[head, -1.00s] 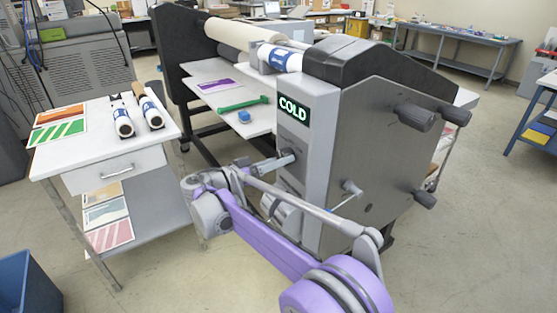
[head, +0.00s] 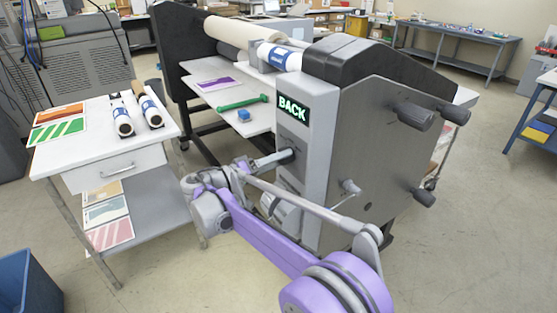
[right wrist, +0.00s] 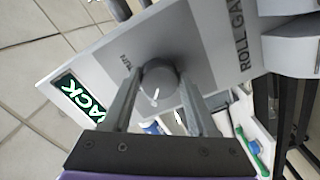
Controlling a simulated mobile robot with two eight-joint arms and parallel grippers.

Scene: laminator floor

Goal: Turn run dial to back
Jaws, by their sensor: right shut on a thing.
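The run dial (right wrist: 159,88) is a round grey knob with a white pointer mark, on a grey panel with the letters "UN" beside it in the right wrist view. My right gripper (right wrist: 158,92) has one finger on each side of the dial and is shut on it. In the head view the right gripper (head: 286,156) reaches the front panel of the laminator (head: 375,150), and the dial is mostly hidden there. The display (head: 292,108) above it reads "BACK" in green; it also shows in the right wrist view (right wrist: 82,97). My left gripper is not in view.
A white side table (head: 80,150) with rolls (head: 122,120) and printed sheets stands left of the laminator. A green tool (head: 244,102) and a blue block (head: 244,116) lie on the feed table. Dark knobs (head: 415,117) stick out from the side plate. A blue bin (head: 25,285) stands at lower left.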

